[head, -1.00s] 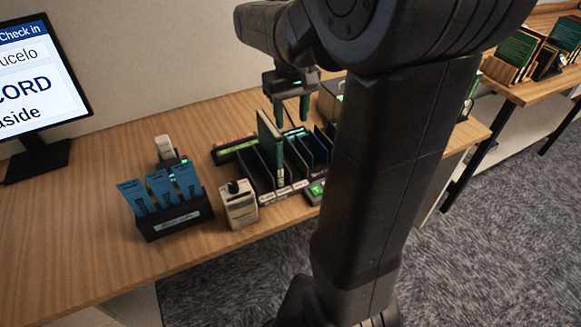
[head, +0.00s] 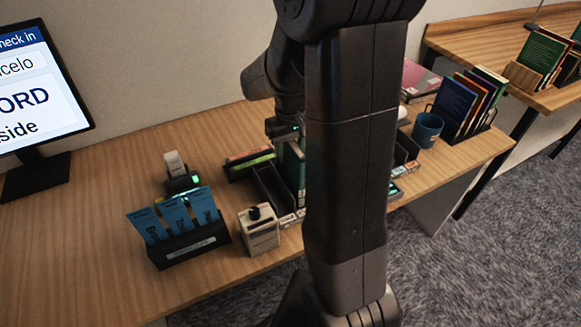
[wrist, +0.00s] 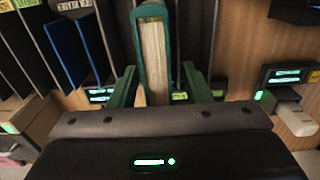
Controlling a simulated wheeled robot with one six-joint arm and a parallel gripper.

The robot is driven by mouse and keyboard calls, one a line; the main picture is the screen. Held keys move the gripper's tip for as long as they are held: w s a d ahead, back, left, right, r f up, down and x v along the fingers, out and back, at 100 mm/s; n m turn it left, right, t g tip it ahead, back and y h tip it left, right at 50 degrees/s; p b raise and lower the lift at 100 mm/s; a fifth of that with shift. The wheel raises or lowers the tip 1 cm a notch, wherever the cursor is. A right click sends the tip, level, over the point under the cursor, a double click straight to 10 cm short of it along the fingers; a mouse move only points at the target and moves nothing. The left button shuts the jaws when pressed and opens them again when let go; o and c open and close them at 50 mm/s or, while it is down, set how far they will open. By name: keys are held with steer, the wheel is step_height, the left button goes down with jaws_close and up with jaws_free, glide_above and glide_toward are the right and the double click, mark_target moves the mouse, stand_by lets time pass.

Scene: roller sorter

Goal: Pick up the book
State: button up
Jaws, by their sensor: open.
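The green book (head: 292,168) stands upright in a slot of the black divider rack (head: 268,190), partly hidden behind my arm in the head view. In the wrist view the book (wrist: 153,55) shows its cream page edge and green covers, between the two green fingers. My gripper (wrist: 155,85) is open around the book, with one finger on each side. A gap shows on the left side; on the right the finger is close to the cover, and I cannot tell if it touches. In the head view my arm hides the fingertips.
A small beige device (head: 259,231) and a holder with blue cards (head: 188,245) stand left of the rack. A blue mug (head: 427,130) and a rack of coloured books (head: 468,105) stand to the right. A monitor (head: 40,95) is at far left. Bare desk lies at the left.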

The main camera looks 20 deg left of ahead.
steer(key=shift+f, duration=0.5)
steer(key=shift+c, duration=0.2)
jaws_close()
steer(key=shift+r, duration=0.1)
